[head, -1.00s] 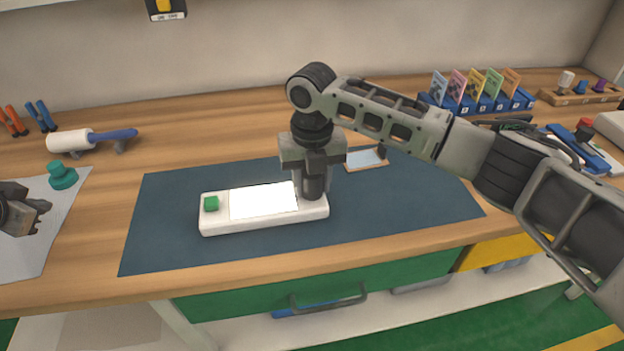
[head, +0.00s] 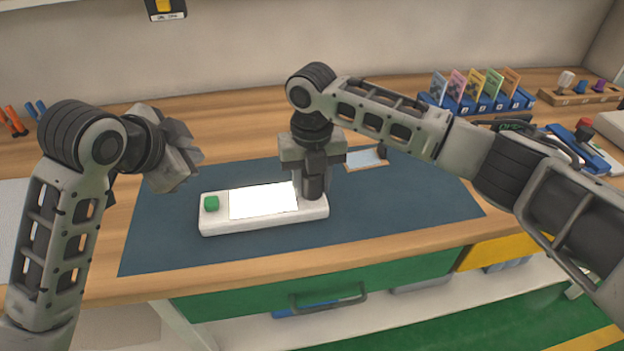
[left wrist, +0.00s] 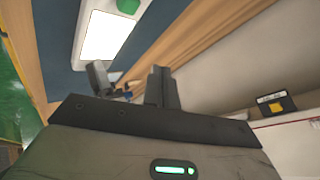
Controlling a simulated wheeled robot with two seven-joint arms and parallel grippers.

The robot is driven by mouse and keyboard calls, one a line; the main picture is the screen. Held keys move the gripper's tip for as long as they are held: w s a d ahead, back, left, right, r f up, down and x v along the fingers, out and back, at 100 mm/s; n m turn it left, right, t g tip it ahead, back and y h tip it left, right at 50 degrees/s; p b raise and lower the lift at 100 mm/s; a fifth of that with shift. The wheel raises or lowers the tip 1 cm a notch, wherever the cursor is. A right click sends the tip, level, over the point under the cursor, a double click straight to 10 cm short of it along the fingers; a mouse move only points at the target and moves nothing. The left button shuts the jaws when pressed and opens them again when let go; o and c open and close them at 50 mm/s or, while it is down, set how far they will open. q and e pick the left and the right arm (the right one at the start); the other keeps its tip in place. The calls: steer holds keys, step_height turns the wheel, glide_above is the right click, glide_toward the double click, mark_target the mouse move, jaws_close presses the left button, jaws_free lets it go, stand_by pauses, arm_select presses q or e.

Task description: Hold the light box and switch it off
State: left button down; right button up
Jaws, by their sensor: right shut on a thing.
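The light box (head: 265,218) is a white slab lying on the dark blue mat, with a bright white lit panel (head: 262,201) and a green button (head: 211,204) at its left end. My right gripper (head: 313,190) points down and is shut on the box's right end. My left gripper (head: 182,160) is above the mat's left part, up and left of the green button and apart from it. That view also shows the lit panel (left wrist: 104,36) and the button (left wrist: 128,6).
The blue mat (head: 400,212) is mostly bare right of the box. A small light-blue framed plate (head: 366,159) lies behind my right gripper. A blue rack of coloured cards (head: 476,101) and a wooden peg holder (head: 580,96) stand at the back right.

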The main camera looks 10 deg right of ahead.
mark_target(211, 197)
arm_select(q)
steer(key=shift+f, duration=4.25)
steer(key=shift+f, duration=0.7)
arm_select(e)
steer(key=shift+r, duration=0.1)
arm_select(q)
steer(key=shift+r, duration=0.85)
steer(key=shift+r, duration=2.95)
